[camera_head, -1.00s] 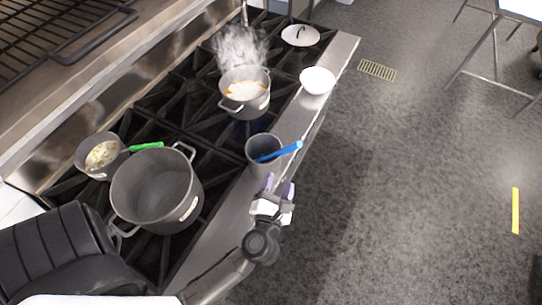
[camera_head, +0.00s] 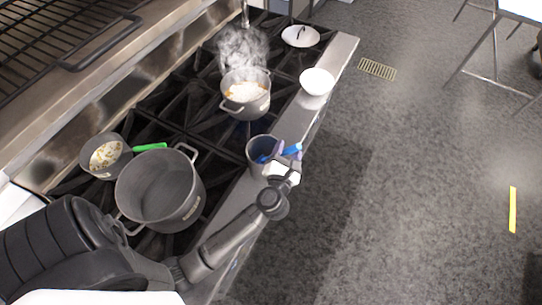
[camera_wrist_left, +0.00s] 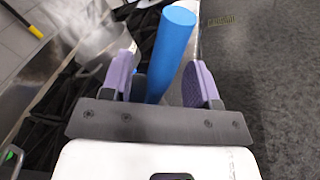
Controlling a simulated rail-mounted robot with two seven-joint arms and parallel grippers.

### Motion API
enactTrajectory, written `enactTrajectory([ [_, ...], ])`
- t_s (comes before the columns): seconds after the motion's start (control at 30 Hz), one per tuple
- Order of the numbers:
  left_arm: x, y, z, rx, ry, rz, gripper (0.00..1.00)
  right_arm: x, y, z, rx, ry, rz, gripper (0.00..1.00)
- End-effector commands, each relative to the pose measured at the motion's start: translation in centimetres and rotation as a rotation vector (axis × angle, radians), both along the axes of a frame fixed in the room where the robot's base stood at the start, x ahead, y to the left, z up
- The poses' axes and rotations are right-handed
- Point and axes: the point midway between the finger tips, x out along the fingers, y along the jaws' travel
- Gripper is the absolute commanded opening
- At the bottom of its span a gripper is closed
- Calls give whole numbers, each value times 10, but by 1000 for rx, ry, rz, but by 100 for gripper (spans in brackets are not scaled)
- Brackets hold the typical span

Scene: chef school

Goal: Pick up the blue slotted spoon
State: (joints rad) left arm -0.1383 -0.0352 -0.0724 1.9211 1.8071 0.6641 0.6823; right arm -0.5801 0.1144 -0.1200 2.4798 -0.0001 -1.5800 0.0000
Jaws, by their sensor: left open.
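The blue slotted spoon (camera_head: 293,149) leans in a grey container (camera_head: 256,144) on the stove's front ledge, its handle sticking out to the right. In the left wrist view the blue handle (camera_wrist_left: 174,45) stands between the two purple finger pads. My left gripper (camera_head: 283,157) is open around the handle in the head view, and it also shows in the left wrist view (camera_wrist_left: 163,82) with a gap beside the handle on the right. The spoon's head is hidden in the container. My right gripper is not in view.
A large grey pot (camera_head: 160,190) and a small pan (camera_head: 105,156) with a green-handled utensil (camera_head: 150,147) stand on the stove at left. A steaming pot (camera_head: 246,94) is behind the container. A white bowl (camera_head: 317,81) sits farther along the ledge.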

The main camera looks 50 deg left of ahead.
Motion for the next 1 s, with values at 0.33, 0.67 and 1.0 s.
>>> enactTrajectory([
  [0.33,5,3,0,0,0,0,55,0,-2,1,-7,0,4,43],
  [0.67,4,3,0,0,0,0,23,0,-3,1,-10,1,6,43],
  [1.0,4,3,0,0,0,0,1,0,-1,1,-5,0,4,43],
])
